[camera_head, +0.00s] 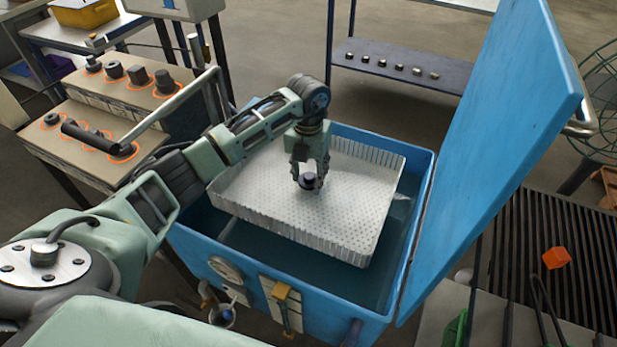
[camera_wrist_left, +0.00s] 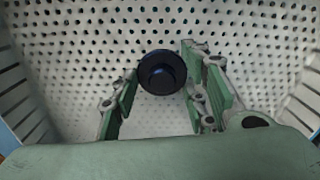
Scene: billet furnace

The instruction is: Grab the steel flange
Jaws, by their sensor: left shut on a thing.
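The steel flange (camera_head: 307,181) is a small dark round piece with a raised hub. It is in the perforated metal basket (camera_head: 262,205) inside the blue tank. My left gripper (camera_head: 309,184) reaches down into the basket and is shut on the flange. In the left wrist view the flange (camera_wrist_left: 162,72) shows as a dark disc at the fingertips, over the perforated floor. I cannot tell whether the flange touches the basket floor. My right gripper is not in view.
The blue tank (camera_head: 421,200) has its lid (camera_head: 500,130) raised at the right. A bench (camera_head: 110,90) at the left holds several dark parts. A shelf (camera_head: 400,68) stands behind.

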